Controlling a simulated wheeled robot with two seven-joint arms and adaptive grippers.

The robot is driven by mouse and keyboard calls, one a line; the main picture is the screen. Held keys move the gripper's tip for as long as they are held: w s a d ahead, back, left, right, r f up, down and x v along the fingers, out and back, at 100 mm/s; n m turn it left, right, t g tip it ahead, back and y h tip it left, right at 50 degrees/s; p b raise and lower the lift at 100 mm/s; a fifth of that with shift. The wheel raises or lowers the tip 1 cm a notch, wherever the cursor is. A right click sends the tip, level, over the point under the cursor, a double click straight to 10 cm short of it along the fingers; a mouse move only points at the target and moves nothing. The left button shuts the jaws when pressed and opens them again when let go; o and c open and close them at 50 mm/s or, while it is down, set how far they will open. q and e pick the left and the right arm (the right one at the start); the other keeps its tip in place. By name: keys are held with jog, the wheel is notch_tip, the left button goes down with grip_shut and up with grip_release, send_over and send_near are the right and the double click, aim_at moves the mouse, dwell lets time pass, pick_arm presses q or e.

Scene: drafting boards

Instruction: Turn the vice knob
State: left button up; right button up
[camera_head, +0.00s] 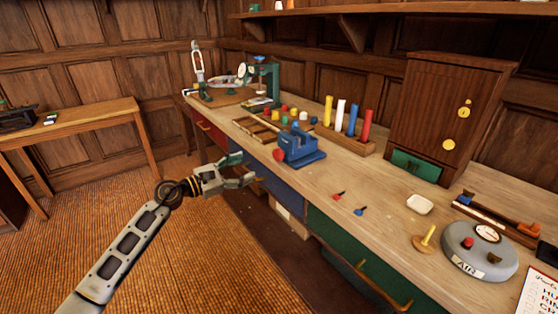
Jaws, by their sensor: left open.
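A blue vice (301,147) stands near the front edge of the long wooden bench. Its red knob (279,154) faces the front left, toward my gripper. My left gripper (246,167) is open and empty, in front of the bench edge, a little left of and below the knob. The fingers are apart from the knob. My right gripper does not show.
A rack of coloured pegs (347,130) stands behind the vice, and a wooden tray (257,128) lies left of it. Small red and blue keys (338,196) lie to the right. A grey round device (478,252) is at the bench's right. Open floor lies left of the bench.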

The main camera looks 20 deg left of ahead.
pick_arm(q)
jog(key=shift+w, duration=0.1)
dwell(0.3)
send_near(275, 156)
jog(key=shift+x, duration=5.2)
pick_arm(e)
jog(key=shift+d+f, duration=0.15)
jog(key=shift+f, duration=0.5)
pick_arm(q)
jog(key=shift+d+r, duration=0.1)
jog(key=c, duration=1)
jog(key=shift+p, duration=0.3)
jog(key=shift+c, duration=0.2)
